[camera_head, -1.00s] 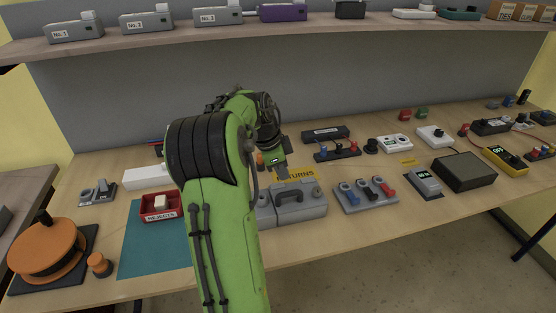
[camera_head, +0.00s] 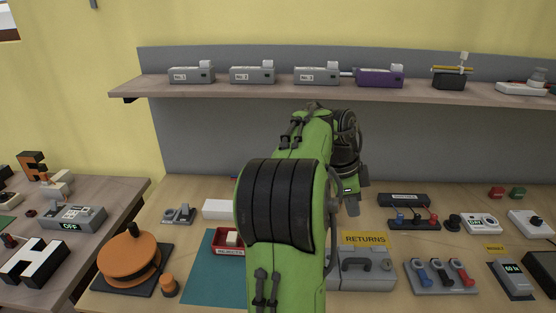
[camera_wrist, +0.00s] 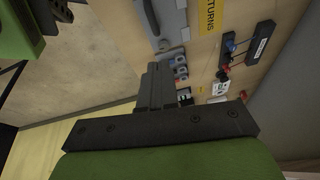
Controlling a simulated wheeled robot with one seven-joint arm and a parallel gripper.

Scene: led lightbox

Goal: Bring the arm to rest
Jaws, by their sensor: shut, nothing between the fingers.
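My green arm stands over the middle of the workbench (camera_head: 190,193) in the head view, bent at the top with its end hanging on the far side. My gripper (camera_head: 352,205) is partly hidden behind the arm, above the bench near the yellow RETURNS label (camera_head: 365,239). In the wrist view my gripper (camera_wrist: 158,75) has its fingers together with nothing between them. It is apart from the things on the bench below.
A grey case (camera_head: 362,270) and a three-lever switch box (camera_head: 440,276) lie below and right of the arm. A red REJECTS tray (camera_head: 222,249) and an orange turntable (camera_head: 128,260) lie left. A shelf (camera_head: 290,92) with several devices runs behind.

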